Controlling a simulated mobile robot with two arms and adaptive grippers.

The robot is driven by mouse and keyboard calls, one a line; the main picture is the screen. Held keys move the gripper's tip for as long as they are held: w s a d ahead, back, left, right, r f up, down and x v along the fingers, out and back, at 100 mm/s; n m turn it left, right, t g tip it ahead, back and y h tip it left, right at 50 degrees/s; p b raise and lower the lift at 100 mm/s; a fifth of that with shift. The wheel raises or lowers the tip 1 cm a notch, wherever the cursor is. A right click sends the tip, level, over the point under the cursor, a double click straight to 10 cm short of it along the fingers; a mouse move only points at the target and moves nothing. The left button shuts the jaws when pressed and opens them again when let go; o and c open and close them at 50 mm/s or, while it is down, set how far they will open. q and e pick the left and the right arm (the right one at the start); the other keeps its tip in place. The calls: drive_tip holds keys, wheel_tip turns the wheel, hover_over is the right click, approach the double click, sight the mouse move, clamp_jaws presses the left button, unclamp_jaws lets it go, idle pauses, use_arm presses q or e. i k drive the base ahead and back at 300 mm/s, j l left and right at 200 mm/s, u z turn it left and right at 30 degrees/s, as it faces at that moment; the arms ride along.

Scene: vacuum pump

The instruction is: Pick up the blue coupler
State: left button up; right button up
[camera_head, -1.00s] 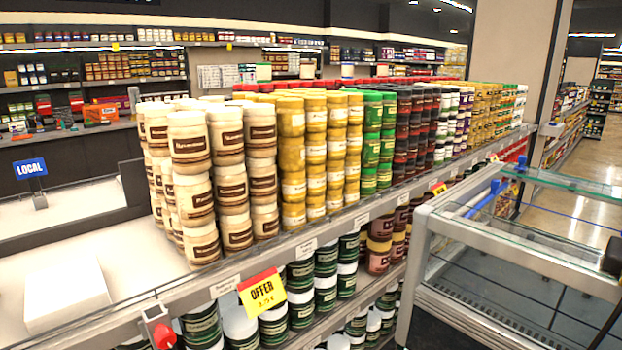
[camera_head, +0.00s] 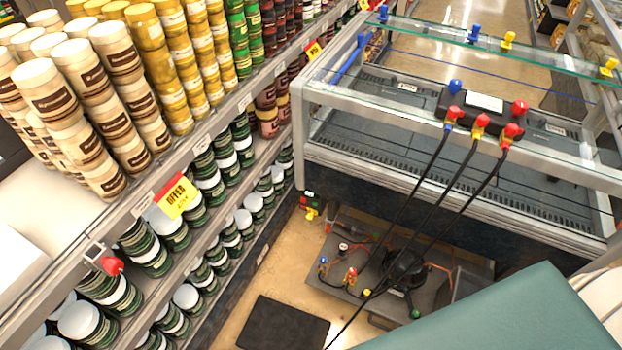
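Several blue fittings are in view, and I cannot tell which one is the coupler. A blue fitting (camera_head: 383,13) and another blue fitting (camera_head: 474,33) stand at the far edge of the freezer's glass top. A dark manifold block (camera_head: 485,105) lies on the glass, with a blue knob (camera_head: 455,87) on it. A small blue fitting (camera_head: 323,262) is on the pump unit (camera_head: 400,270) on the floor. Neither gripper is in view.
The glass-topped freezer (camera_head: 400,165) fills the upper right. Dark hoses hang over its front edge towards the pump unit. Shelves of jars (camera_head: 165,110) line the left. A dark mat (camera_head: 283,325) lies on the floor. A teal surface covers the lower right.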

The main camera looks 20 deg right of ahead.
sight(323, 267)
drive_tip(key=z, duration=0.75)
